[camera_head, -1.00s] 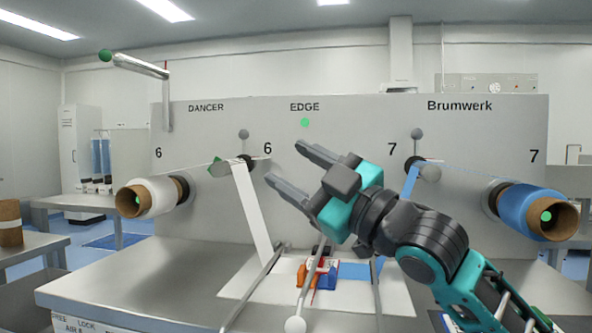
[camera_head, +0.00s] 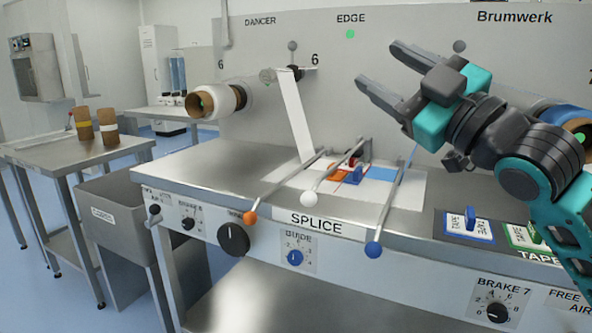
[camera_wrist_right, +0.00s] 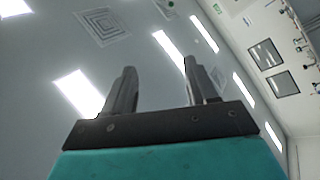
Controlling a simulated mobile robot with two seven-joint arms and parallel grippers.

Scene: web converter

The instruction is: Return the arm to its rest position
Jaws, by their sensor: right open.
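My right gripper (camera_head: 382,75) is raised in front of the grey machine panel in the head view, its arm coming in from the right. Its two fingers are apart with nothing between them. In the right wrist view the open fingers (camera_wrist_right: 157,82) point at the ceiling and its lights, and no object is near them. My left gripper and left arm do not show.
Below stands the splice table (camera_head: 235,150) with levers ending in orange (camera_head: 250,217), white (camera_head: 309,199) and blue (camera_head: 373,249) knobs. A white roll (camera_head: 217,101) is on the left and a blue roll (camera_head: 560,116) on the right, behind my arm. A side table (camera_head: 50,150) stands left.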

